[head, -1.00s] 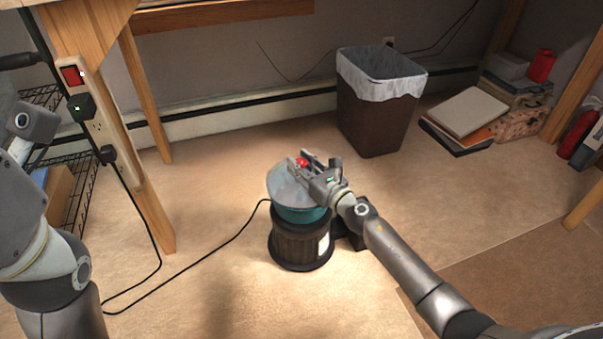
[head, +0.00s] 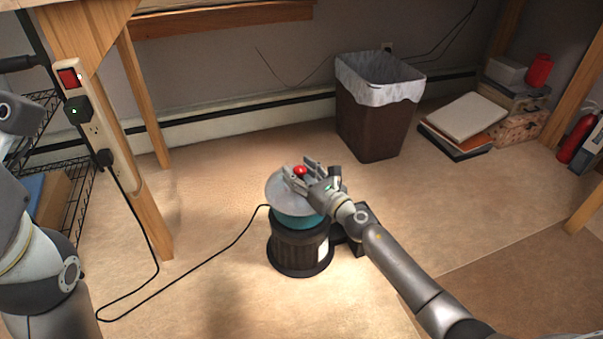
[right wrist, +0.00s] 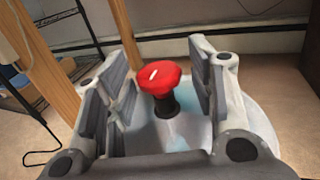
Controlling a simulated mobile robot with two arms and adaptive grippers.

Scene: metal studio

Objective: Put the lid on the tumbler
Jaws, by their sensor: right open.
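The lid (head: 280,194) is a pale grey disc with a red knob (head: 300,170) on a dark stem. It lies over the top of the tumbler, whose teal barrel (head: 296,221) sits in a dark ribbed base (head: 298,250). My right gripper (head: 302,171) is open at the knob. In the right wrist view the red knob (right wrist: 160,82) stands between the two spread fingers, with gaps on both sides. My left arm shows at the left edge, but its gripper fingers are out of view.
A black cord (head: 190,283) runs across the floor from the tumbler to a power strip (head: 98,135) on a wooden leg. A lined bin (head: 372,125) stands behind, with boxes (head: 515,105) at the right. The floor around the tumbler is otherwise mostly clear.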

